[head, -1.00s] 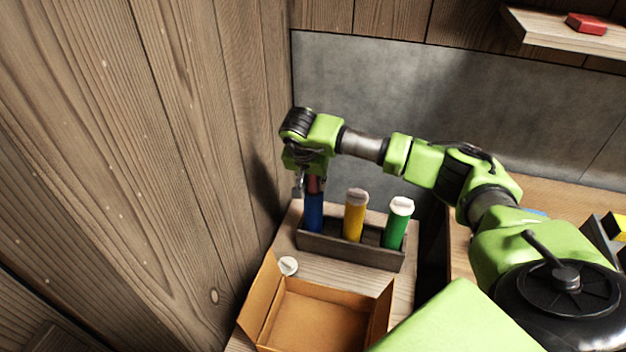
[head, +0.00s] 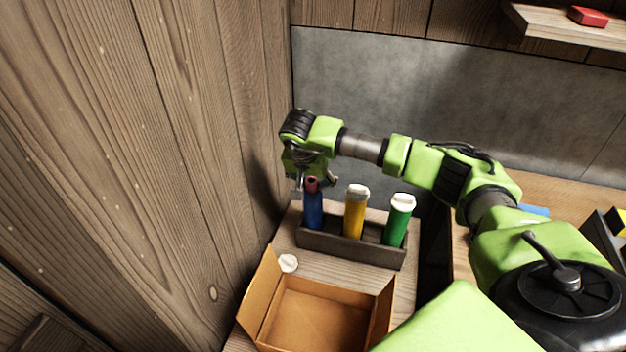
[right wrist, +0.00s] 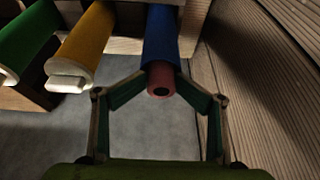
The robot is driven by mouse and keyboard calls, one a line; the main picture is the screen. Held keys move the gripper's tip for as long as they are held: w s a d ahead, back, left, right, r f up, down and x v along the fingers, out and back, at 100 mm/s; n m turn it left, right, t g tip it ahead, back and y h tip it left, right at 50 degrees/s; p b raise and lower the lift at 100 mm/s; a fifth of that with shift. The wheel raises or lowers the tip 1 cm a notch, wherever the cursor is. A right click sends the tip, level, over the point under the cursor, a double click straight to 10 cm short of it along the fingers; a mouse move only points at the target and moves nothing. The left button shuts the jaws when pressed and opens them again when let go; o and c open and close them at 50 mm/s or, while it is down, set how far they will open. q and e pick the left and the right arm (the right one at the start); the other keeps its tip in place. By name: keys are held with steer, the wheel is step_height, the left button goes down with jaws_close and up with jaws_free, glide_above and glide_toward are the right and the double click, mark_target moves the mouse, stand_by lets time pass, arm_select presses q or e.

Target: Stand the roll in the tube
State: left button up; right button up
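The dark red roll (head: 312,185) stands upright in the blue tube (head: 313,212), at the left end of the wooden rack. Its top end sticks out above the tube's rim. The right wrist view also shows the roll (right wrist: 160,84), with a dark hole in its end, coming out of the blue tube (right wrist: 160,38). My right gripper (head: 315,181) is open, with its fingers spread on either side of the roll's top. My left gripper is not in view.
Beside it in the rack (head: 345,248) stand a yellow tube (head: 356,215) and a green tube (head: 398,225), both with white caps. A loose white cap (head: 288,263) lies by an open cardboard box (head: 320,315). A wooden wall (head: 180,150) rises close on the left.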

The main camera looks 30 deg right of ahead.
steer(key=shift+s+f, duration=0.2)
steer(key=shift+f, duration=0.35)
steer(key=v, duration=1.2)
steer(key=shift+r, duration=0.35)
steer(key=shift+w, duration=0.2)
